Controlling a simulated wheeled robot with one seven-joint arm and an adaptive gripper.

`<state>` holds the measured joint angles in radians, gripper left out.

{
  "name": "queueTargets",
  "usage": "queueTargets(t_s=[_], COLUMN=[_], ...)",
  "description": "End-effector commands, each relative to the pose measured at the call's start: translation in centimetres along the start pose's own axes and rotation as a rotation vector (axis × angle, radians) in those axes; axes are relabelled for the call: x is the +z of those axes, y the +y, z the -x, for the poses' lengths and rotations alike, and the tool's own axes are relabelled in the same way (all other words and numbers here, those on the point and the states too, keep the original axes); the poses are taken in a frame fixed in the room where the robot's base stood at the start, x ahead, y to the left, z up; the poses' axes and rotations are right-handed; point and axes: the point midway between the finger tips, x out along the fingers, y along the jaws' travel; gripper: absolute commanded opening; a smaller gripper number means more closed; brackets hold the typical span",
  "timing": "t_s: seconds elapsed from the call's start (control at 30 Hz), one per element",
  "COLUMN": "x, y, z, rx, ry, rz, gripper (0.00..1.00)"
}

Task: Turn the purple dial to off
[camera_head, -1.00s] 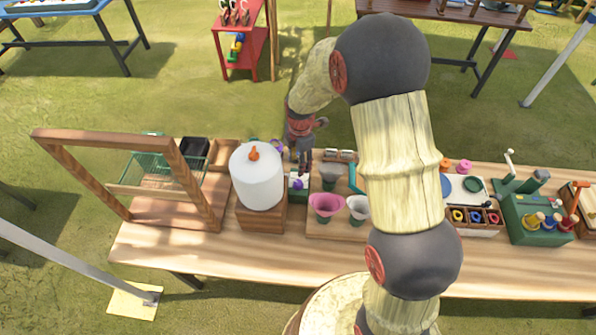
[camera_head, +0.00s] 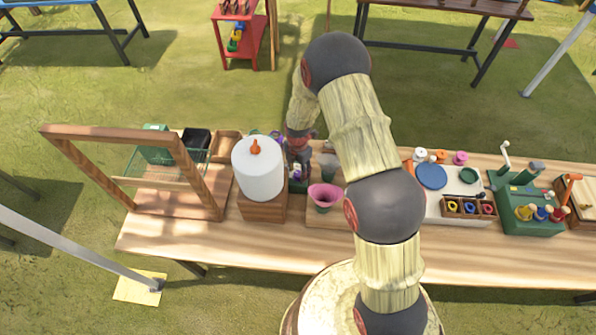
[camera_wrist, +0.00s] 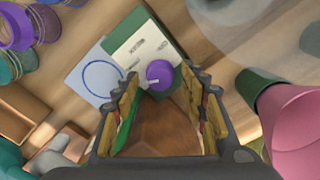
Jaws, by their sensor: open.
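The purple dial (camera_wrist: 159,75) is a round knob with a pale pointer line, on the white face of a green box (camera_wrist: 150,25). In the wrist view it lies between the tips of my gripper (camera_wrist: 160,80). My gripper is open, with one finger on each side of the dial; I cannot tell whether either touches it. In the head view my gripper (camera_head: 298,168) points down over the green box (camera_head: 298,186), close behind the white tank, and mostly hides the dial.
A white tank with an orange knob (camera_head: 257,168) stands close left on a wooden block (camera_head: 262,207). A pink funnel (camera_head: 323,196) stands close right and shows large in the wrist view (camera_wrist: 298,125). A wooden frame (camera_head: 60,150) is further left. The table front (camera_head: 220,245) is clear.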

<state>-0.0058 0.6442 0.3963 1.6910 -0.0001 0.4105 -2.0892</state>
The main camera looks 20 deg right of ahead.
Motion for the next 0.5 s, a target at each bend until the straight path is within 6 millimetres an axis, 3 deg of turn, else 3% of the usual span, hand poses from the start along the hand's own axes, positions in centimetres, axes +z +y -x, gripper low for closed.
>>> queueTargets(t_s=[0.27, 0.5], x=[0.02, 0.01], y=[0.02, 0.02], z=[-0.17, -0.16], rx=[0.001, 0.0], ry=[0.0, 0.0], rz=[0.0, 0.0], gripper=[0.43, 0.3])
